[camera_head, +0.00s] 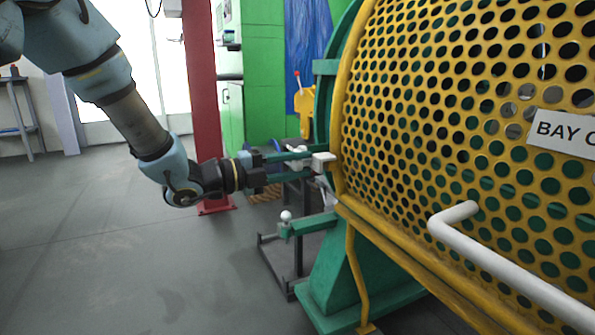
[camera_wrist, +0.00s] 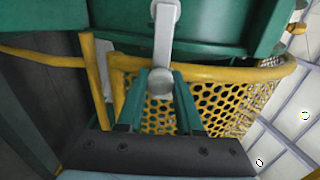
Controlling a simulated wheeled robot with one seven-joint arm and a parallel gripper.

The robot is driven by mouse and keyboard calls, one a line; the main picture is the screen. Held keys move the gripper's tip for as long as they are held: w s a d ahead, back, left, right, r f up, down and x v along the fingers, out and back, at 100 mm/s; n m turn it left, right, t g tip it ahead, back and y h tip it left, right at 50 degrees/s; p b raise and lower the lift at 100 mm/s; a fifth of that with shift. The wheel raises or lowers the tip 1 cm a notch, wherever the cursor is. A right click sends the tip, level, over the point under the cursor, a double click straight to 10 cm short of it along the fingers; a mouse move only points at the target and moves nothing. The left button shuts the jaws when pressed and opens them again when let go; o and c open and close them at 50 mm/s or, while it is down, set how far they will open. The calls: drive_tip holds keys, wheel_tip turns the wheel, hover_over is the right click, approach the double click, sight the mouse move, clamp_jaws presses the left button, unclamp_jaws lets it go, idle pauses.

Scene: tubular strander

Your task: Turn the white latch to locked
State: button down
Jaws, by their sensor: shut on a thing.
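The white latch (camera_wrist: 164,38) is a pale lever on the green frame in the wrist view. It runs from a pivot at the top edge down to a rounded end between my fingers. My gripper (camera_wrist: 161,76) is shut on that end, with a green finger on each side. In the head view the latch (camera_head: 322,158) shows as a small white piece at the left edge of the yellow guard, and my gripper (camera_head: 300,160) reaches it from the left. The fingers partly hide the lever there.
The yellow perforated guard (camera_head: 440,110) fills the right, with a white handle bar (camera_head: 510,268) and a "BAY" sign (camera_head: 565,132). A green arm with a white ball (camera_head: 286,216) stands below my gripper. A red post (camera_head: 203,90) stands behind my arm.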

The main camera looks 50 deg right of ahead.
drive_tip(key=shift+f, duration=0.15)
drive_tip(key=c, duration=0.6)
unclamp_jaws()
drive_tip(key=shift+o, duration=0.2)
drive_tip(key=p+v, duration=0.2)
drive_tip(key=v, duration=0.9)
drive_tip(key=shift+d, duration=0.1)
